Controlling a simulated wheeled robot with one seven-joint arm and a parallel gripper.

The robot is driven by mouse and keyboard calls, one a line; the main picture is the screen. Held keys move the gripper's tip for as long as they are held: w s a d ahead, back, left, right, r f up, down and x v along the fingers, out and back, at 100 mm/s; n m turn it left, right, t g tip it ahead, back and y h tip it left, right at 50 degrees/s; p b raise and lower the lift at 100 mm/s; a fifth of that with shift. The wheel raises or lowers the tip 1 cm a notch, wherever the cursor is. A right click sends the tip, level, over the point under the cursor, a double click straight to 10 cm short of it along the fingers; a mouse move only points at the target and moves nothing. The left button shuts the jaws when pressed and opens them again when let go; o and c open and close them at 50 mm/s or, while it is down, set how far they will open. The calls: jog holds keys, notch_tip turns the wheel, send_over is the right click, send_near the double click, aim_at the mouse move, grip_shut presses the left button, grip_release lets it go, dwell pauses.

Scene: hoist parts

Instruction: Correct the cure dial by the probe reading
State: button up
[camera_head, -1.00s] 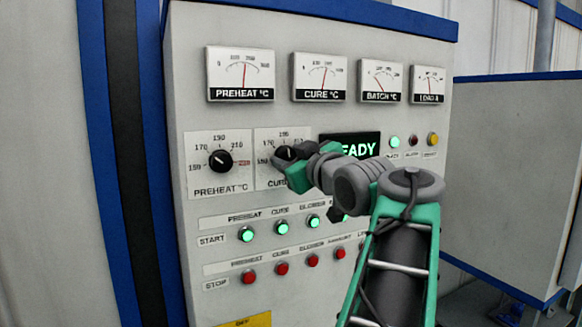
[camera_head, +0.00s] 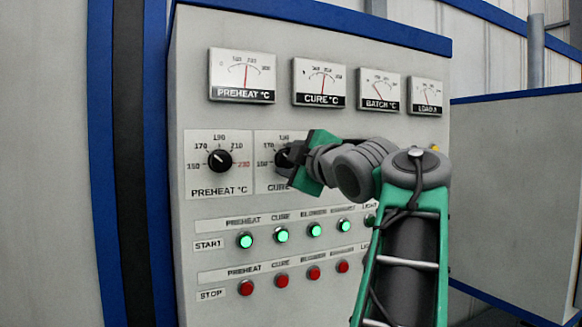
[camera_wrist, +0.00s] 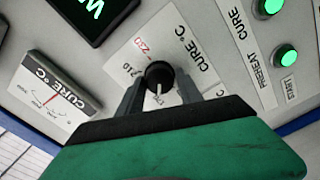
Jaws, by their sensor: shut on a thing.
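The cure dial is a black knob (camera_wrist: 158,76) on a white scale plate (camera_wrist: 128,60), marked CURE °C. In the wrist view my gripper (camera_wrist: 158,90) has its two fingers on either side of the knob, shut on it. A light pointer line on the knob shows between the fingers. In the head view my gripper (camera_head: 287,160) is at the cure plate (camera_head: 265,180) and covers most of its scale. The CURE °C meter (camera_head: 320,84) above has a red needle near mid-scale; it also shows in the wrist view (camera_wrist: 58,95).
The preheat dial (camera_head: 220,160) is close on the left. Lit green start buttons (camera_head: 282,235) and red stop buttons (camera_head: 282,281) sit below. My arm hides most of the display, partly visible in the wrist view (camera_wrist: 95,12). A grey cabinet (camera_head: 515,190) stands on the right.

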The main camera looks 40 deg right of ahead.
dwell(0.3)
jog(key=o, duration=1.3)
jog(key=shift+c, duration=0.2)
jog(key=shift+s, duration=0.15)
jog(key=v, duration=0.7)
jog(key=shift+s+a+b, duration=0.2)
jog(key=shift+s+b, duration=0.1)
jog(key=shift+d, duration=0.1)
